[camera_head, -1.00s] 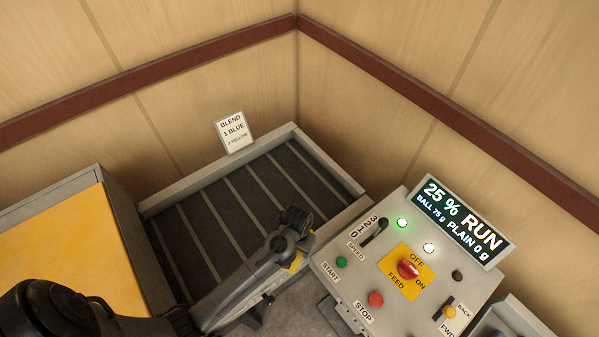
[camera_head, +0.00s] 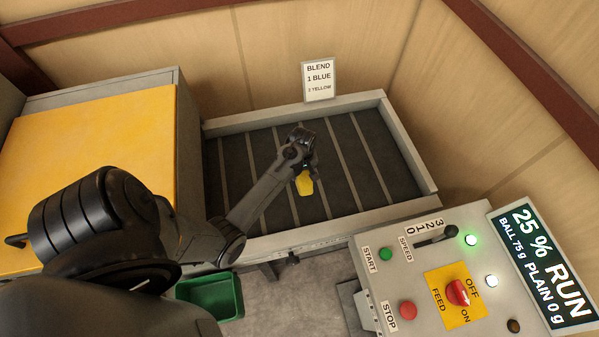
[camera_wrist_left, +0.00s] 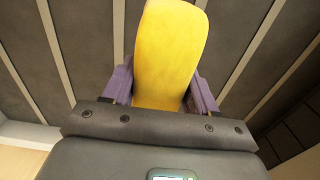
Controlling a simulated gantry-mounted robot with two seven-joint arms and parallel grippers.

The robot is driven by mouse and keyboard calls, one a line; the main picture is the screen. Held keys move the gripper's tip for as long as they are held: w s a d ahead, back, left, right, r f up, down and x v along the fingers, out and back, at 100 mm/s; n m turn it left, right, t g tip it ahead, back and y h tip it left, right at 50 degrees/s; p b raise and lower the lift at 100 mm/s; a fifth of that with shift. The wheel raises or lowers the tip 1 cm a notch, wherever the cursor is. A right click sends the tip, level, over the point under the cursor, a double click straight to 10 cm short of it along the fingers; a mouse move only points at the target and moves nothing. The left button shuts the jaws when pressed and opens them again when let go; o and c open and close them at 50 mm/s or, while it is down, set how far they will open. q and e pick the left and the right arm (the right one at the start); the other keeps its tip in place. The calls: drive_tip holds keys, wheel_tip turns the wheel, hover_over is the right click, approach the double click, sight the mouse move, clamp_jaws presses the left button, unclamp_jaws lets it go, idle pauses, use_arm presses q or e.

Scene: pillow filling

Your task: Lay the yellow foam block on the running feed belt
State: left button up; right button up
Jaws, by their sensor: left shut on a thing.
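The yellow foam block (camera_head: 304,184) is in my left gripper (camera_head: 303,172), over the middle of the feed belt (camera_head: 350,150). In the left wrist view the block (camera_wrist_left: 168,50) stands between the two purple fingers (camera_wrist_left: 160,90), which are shut on it, with dark belt slats behind. I cannot tell whether the block touches the belt. The belt is dark with pale cross slats inside a grey frame. My right gripper is not in view.
A sign (camera_head: 319,80) reading blend, 1 blue, 2 yellow stands behind the belt. The control panel (camera_head: 400,262) is at right, its display (camera_head: 545,262) reading 25 % RUN. A green bin (camera_head: 212,296) sits below the belt's front. A yellow-topped cabinet (camera_head: 95,160) stands left.

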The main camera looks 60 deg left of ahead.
use_arm(q)
drive_tip(key=shift+w+a+f, duration=0.15)
drive_tip(key=shift+a+f, duration=0.5)
drive_tip(key=shift+f, duration=0.4)
drive_tip(key=shift+w+a+f, duration=0.1)
drive_tip(key=shift+a+f, duration=0.5)
drive_tip(key=shift+f, duration=0.45)
drive_tip(key=shift+w+a+f, duration=0.15)
drive_tip(key=shift+a+f, duration=0.5)
drive_tip(key=shift+f, duration=0.4)
drive_tip(key=shift+f+b, duration=0.1)
drive_tip(key=shift+b, duration=0.2)
drive_tip(key=shift+f, duration=0.4)
drive_tip(key=shift+f, duration=0.1)
drive_tip(key=o, duration=1.1)
drive_tip(key=shift+c, duration=0.2)
wheel_tip(320, 180, up, 13)
drive_tip(key=p, duration=0.1)
